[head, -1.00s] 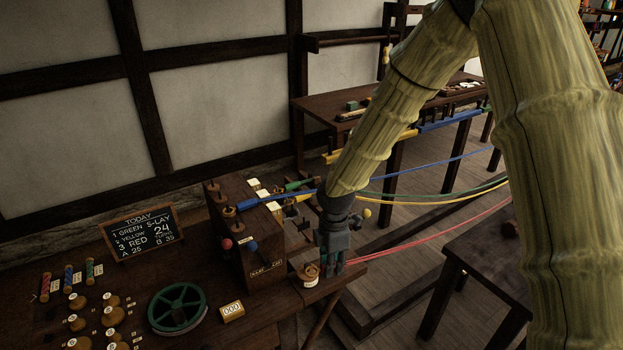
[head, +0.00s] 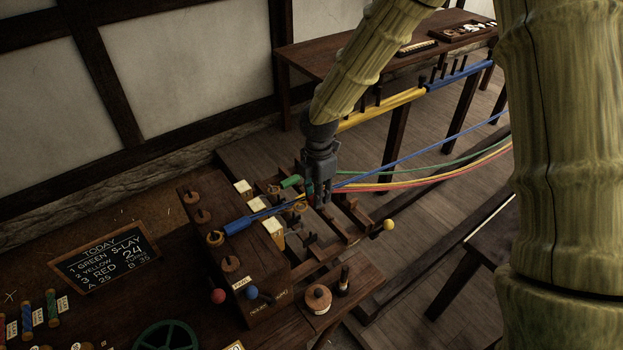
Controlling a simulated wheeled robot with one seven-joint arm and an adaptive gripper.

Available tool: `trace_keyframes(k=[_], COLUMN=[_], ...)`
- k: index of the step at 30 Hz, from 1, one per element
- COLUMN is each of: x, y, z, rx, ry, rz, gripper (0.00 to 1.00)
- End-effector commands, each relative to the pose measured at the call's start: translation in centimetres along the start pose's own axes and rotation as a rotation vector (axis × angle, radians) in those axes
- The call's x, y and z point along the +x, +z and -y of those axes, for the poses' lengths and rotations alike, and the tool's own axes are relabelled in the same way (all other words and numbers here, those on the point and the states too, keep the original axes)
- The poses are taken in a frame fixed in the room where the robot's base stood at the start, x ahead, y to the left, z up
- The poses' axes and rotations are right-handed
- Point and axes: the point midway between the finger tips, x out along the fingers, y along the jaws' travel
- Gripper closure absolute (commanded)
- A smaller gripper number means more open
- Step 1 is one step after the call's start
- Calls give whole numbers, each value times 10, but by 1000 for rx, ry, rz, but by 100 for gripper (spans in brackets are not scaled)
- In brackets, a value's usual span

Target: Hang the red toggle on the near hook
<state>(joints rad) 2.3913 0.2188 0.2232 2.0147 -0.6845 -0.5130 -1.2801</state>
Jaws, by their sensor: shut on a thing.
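My gripper (head: 319,200) points down over the wooden frame on the right of the dark headstock box (head: 262,303). The red strand (head: 425,185) runs from the gripper to the right. The near hook cannot be made out clearly; it is hidden or too small among the parts at the headstock.
A chalkboard (head: 104,256) lies left. Green, yellow and blue strands cross the space at right.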

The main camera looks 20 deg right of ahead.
Motion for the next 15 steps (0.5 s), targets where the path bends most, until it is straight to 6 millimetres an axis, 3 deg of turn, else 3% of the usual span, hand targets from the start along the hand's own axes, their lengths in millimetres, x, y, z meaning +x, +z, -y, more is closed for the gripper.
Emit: trace_keyframes(k=[8, 15], x=[2, 17], y=[-2, 2], z=[8, -5], rx=[0, 1], ry=[6, -6], rz=[2, -2], gripper=[95, 95])
